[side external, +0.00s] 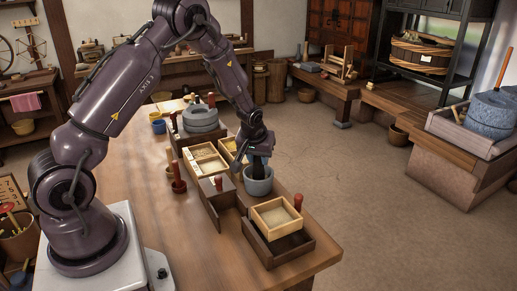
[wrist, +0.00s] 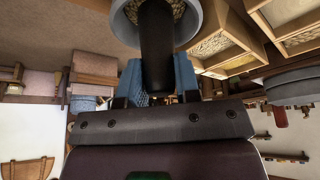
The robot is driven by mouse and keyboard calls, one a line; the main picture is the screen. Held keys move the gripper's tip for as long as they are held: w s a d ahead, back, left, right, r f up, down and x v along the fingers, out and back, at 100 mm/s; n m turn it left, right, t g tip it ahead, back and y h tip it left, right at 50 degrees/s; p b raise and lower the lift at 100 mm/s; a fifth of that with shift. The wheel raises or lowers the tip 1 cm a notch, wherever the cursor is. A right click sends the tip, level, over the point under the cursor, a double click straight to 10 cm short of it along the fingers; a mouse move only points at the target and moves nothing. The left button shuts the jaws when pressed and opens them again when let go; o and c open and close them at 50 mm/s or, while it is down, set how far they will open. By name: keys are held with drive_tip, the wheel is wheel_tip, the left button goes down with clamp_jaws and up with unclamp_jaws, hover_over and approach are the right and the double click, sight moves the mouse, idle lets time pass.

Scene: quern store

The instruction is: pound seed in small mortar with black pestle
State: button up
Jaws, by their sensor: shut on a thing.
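The small grey mortar (side external: 258,187) stands on the wooden table among the trays, and its rim (wrist: 122,25) shows at the top of the wrist view. Pale seed (wrist: 181,9) lies inside it. My gripper (side external: 262,147) is above the mortar, its blue fingers (wrist: 158,76) shut on the black pestle (wrist: 157,40). The pestle (side external: 259,163) points down into the mortar, and its lower end is inside the mouth. The wrist view does not clearly show whether its tip touches the seed.
Wooden compartment trays (side external: 205,160) stand left of the mortar. A light wooden box (side external: 277,217) rests on a dark tray (side external: 290,247) in front, with a red handle (side external: 298,203) beside it. A grey stone quern (side external: 200,118) stands behind. The table's near left is clear.

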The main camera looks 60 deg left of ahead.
drive_tip(key=shift+f, duration=0.5)
drive_tip(key=shift+f, duration=0.3)
drive_tip(key=shift+r, duration=0.1)
drive_tip(key=shift+r, duration=2.35)
drive_tip(key=shift+f, duration=0.1)
drive_tip(key=shift+f, duration=2.05)
drive_tip(key=shift+f, duration=0.25)
drive_tip(key=shift+r, duration=2.4)
